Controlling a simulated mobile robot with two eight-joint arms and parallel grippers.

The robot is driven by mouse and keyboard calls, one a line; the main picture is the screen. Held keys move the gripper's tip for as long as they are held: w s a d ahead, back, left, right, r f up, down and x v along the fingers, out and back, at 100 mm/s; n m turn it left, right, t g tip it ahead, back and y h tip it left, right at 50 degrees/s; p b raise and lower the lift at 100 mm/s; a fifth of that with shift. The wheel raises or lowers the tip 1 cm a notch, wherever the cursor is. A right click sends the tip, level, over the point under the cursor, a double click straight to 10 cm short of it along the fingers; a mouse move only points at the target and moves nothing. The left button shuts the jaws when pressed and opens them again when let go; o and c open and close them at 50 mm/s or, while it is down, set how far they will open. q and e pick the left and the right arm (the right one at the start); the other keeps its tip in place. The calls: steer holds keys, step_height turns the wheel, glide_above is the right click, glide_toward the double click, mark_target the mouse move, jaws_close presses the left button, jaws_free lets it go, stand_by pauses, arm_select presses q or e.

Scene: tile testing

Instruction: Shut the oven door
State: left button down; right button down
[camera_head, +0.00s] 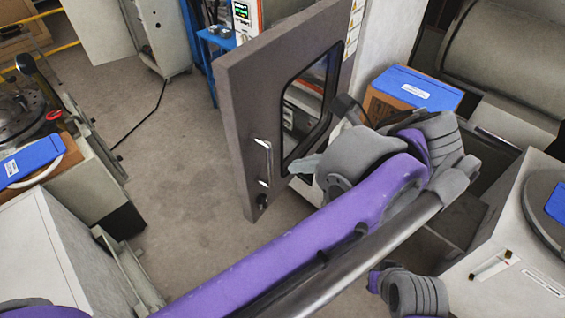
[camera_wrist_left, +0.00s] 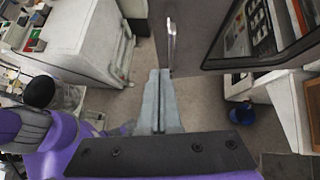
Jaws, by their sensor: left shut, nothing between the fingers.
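The oven door (camera_head: 245,110) stands open in the middle of the head view, a grey-brown panel with a dark window (camera_head: 308,100) and a metal handle (camera_head: 265,162) near its left edge. In the left wrist view the door (camera_wrist_left: 208,35) and its handle (camera_wrist_left: 171,42) show ahead of the fingers. My left gripper (camera_head: 303,164) is by the lower part of the door, right of the handle. In the wrist view its fingers (camera_wrist_left: 159,78) are together and empty; I cannot tell whether they touch the door. The oven body is largely hidden behind the door. My right gripper is not in view.
A cardboard box with a blue lid (camera_head: 415,88) stands right of the door. White cabinets stand at lower left (camera_head: 45,250) and right (camera_head: 510,255). Bare floor (camera_head: 180,170) lies left of the door. A blue bucket (camera_wrist_left: 242,113) is on the floor.

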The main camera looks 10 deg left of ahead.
mark_target(247, 163)
arm_select(q)
steer(key=shift+w+a+r+p+x, duration=0.15)
steer(key=shift+a+r+x, duration=0.2)
steer(key=shift+x, duration=1.7)
steer(key=shift+w+a+r+p+x, duration=0.1)
steer(key=shift+a+r+x, duration=0.2)
steer(key=shift+x, duration=1.7)
steer(key=shift+w+a+r+p+x, duration=0.2)
steer(key=shift+r+x, duration=0.2)
steer(key=shift+x, duration=1.65)
steer(key=shift+s, duration=0.1)
